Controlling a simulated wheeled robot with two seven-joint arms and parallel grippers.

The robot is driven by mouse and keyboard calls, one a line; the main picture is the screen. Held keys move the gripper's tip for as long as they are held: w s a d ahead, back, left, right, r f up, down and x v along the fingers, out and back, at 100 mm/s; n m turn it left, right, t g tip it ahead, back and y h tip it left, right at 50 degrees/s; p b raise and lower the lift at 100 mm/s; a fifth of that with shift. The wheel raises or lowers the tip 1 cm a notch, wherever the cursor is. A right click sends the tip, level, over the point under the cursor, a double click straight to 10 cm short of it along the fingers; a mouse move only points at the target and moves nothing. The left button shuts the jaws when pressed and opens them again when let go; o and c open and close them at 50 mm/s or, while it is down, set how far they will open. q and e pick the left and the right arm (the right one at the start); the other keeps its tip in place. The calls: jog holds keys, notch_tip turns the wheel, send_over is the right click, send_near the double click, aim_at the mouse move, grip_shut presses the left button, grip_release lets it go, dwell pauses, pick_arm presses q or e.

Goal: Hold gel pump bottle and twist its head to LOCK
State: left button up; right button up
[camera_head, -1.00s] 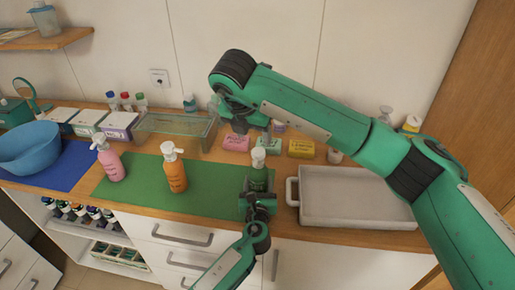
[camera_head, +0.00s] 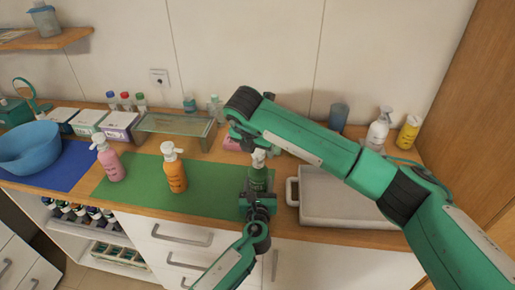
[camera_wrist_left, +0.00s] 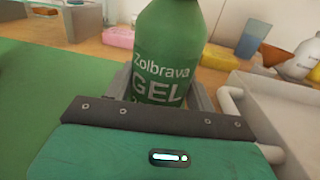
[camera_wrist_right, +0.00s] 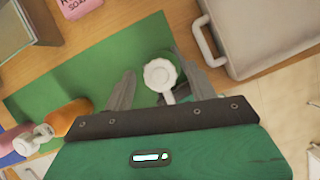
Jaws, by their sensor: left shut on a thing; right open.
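The green gel pump bottle (camera_head: 258,179) stands upright at the right end of the green mat (camera_head: 212,192). My left gripper (camera_head: 257,203) is shut on its body from the front. In the left wrist view the bottle (camera_wrist_left: 165,62) shows its "Zolbrava GEL" label between the fingers (camera_wrist_left: 160,92). My right gripper (camera_head: 256,147) is open above the bottle. In the right wrist view the white pump head (camera_wrist_right: 159,74) lies between the spread fingers (camera_wrist_right: 155,82), its spout pointing toward my palm. I cannot tell whether a finger touches it.
An orange pump bottle (camera_head: 174,172) and a pink one (camera_head: 110,163) stand left on the mat. A pale tray (camera_head: 335,208) lies close on the right. A glass-topped box (camera_head: 176,126), a pink soap box (camera_head: 232,144) and a white spray bottle (camera_head: 378,130) stand behind.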

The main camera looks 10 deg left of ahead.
jog(key=c, duration=1)
jog(key=shift+n, duration=0.3)
jog(key=n+y, duration=0.1)
jog(key=n, duration=0.2)
jog(key=shift+d+n+y, duration=0.15)
jog(key=shift+n+y, duration=0.25)
jog(key=n+y, duration=0.1)
jog(key=n, duration=0.2)
jog(key=shift+d+n, duration=0.1)
jog(key=shift+n, duration=0.2)
jog(key=n+y, duration=0.1)
jog(key=n, duration=0.1)
jog(key=n+g, duration=0.1)
jog(key=n, duration=0.1)
jog(key=shift+w+d+y, duration=0.1)
jog(key=shift+w+y, duration=0.05)
jog(key=shift+y, duration=0.25)
jog(key=shift+n+g+y, duration=0.3)
jog(key=shift+n+g, duration=0.3)
jog(key=shift+n, duration=1.5)
